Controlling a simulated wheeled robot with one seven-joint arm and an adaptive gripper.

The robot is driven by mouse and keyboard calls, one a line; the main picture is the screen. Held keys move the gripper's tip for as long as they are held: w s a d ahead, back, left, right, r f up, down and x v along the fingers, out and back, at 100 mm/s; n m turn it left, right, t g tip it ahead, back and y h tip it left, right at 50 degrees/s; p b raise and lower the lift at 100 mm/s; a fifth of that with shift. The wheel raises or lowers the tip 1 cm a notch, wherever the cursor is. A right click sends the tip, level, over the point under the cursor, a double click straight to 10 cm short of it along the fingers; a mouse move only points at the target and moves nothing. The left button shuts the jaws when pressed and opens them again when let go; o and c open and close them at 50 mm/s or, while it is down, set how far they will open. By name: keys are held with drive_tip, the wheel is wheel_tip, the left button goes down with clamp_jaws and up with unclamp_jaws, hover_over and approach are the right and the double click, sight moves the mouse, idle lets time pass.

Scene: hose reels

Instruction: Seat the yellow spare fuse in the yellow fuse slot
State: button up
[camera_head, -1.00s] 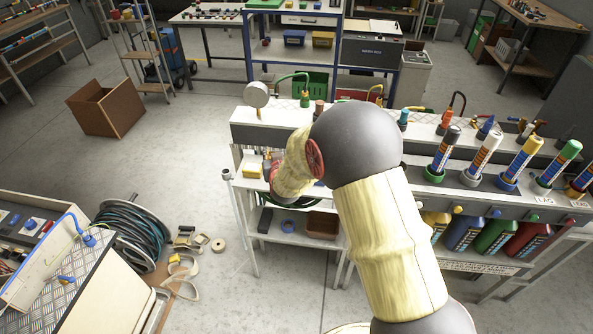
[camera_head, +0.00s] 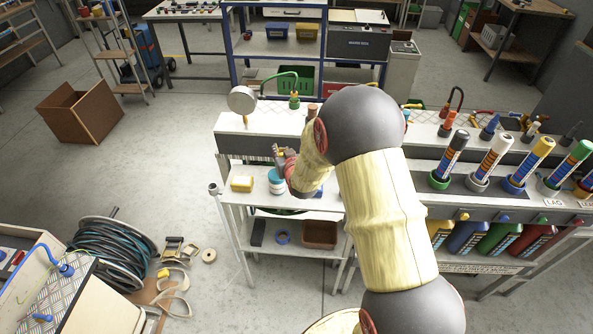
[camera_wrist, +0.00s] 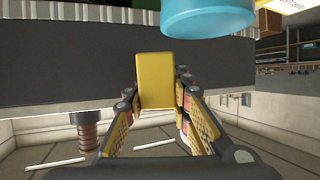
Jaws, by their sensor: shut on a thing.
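In the wrist view a plain yellow block, which I take to be the yellow spare fuse (camera_wrist: 156,78), stands upright between the fingers of my gripper (camera_wrist: 158,100). The fingers are shut on its sides. In the head view my gripper (camera_head: 283,160) is above the left end of the white bench, close to the jar, and mostly hidden by my own wrist. The held fuse is too small there to make out clearly. I cannot pick out the yellow fuse slot in either view.
A white jar with a blue lid (camera_head: 276,181) stands below my gripper; its lid is close in the wrist view (camera_wrist: 207,16). A yellow block (camera_head: 242,184) lies left of it. A round gauge (camera_head: 242,100) rises behind. Several coloured tubes (camera_head: 495,158) stand right.

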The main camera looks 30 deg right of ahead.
drive_tip(key=d+f, duration=0.1)
drive_tip(key=f, duration=0.1)
drive_tip(key=s+d+f, duration=0.1)
drive_tip(key=d, duration=0.1)
drive_tip(key=s+d+f+b, duration=0.1)
drive_tip(key=f, duration=0.1)
drive_tip(key=shift+d+f, duration=0.3)
drive_tip(key=shift+d, duration=0.05)
drive_tip(key=shift+s+d+f+b, duration=0.1)
drive_tip(key=shift+f+b, duration=0.15)
drive_tip(key=shift+f, duration=0.35)
drive_tip(key=shift+w+d+f+b, duration=0.1)
drive_tip(key=shift+f+b, duration=0.1)
drive_tip(key=shift+f, duration=0.4)
drive_tip(key=shift+s+d+f+b, duration=0.1)
drive_tip(key=shift+f+b, duration=0.15)
drive_tip(key=shift+f, duration=0.35)
drive_tip(key=shift+f, duration=0.2)
drive_tip(key=o, duration=0.8)
drive_tip(key=shift+c, duration=0.2)
drive_tip(key=shift+r, duration=0.2)
